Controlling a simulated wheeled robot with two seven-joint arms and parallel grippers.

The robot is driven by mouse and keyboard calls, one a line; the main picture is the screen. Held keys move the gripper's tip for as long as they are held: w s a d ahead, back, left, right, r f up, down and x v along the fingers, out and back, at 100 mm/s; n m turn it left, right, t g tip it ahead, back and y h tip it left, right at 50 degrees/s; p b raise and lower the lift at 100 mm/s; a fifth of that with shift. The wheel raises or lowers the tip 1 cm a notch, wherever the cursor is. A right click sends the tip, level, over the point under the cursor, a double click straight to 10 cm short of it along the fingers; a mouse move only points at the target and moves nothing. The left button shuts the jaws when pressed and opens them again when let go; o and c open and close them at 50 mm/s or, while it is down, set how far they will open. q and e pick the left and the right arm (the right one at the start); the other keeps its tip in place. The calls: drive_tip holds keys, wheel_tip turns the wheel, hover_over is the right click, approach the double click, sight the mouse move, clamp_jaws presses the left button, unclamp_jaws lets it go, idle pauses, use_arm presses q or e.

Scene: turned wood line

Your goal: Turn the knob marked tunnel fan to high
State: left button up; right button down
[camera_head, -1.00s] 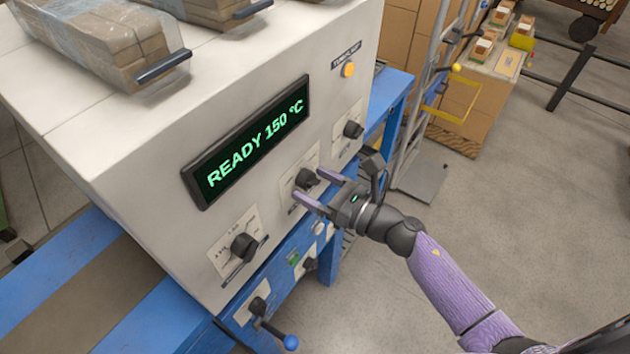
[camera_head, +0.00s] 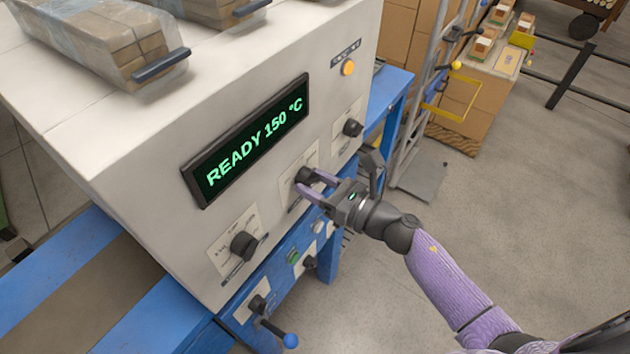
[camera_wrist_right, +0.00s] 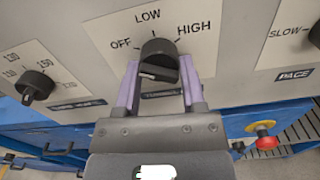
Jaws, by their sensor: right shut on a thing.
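The tunnel fan knob (camera_wrist_right: 158,52) is black and sits on a white plate (camera_wrist_right: 205,50) marked OFF, LOW and HIGH in the right wrist view. The label below it is partly hidden by my gripper. My right gripper (camera_wrist_right: 159,66) is shut on the knob, with one purple finger on each side. I cannot tell clearly which mark the knob points to. In the head view the knob (camera_head: 303,175) is the middle one of three on the machine's front, and my right gripper (camera_head: 310,183) reaches it from the right. My left gripper is not in view.
A temperature knob (camera_wrist_right: 35,84) is to the left and a PACE knob (camera_wrist_right: 315,36) to the right. A red button (camera_wrist_right: 266,141) sits lower right. The display (camera_head: 247,141) reads READY 150 °C. A blue-ended lever (camera_head: 288,340) juts out below.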

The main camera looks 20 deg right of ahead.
drive_tip(key=shift+m, duration=0.9)
drive_tip(key=shift+m+p, duration=0.35)
drive_tip(key=shift+m, duration=0.45)
drive_tip(key=m+p, duration=0.1)
drive_tip(key=m, duration=0.4)
drive_tip(key=shift+a+r+m, duration=0.1)
drive_tip(key=shift+r+m, duration=0.05)
drive_tip(key=shift+m, duration=0.15)
drive_tip(key=m+p, duration=0.1)
drive_tip(key=m, duration=0.1)
drive_tip(key=shift+s+m, duration=0.1)
drive_tip(key=shift+m, duration=0.2)
drive_tip(key=m+p, duration=0.1)
drive_tip(key=m, duration=0.4)
drive_tip(key=shift+r+m+p, duration=0.1)
drive_tip(key=shift+m+p, duration=0.2)
drive_tip(key=shift+p, duration=0.05)
drive_tip(key=shift+m+p, duration=0.35)
drive_tip(key=shift+m, duration=0.85)
use_arm(q)
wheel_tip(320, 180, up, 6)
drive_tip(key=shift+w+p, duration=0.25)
drive_tip(key=shift+p, duration=0.15)
use_arm(e)
drive_tip(key=shift+m, duration=1.9)
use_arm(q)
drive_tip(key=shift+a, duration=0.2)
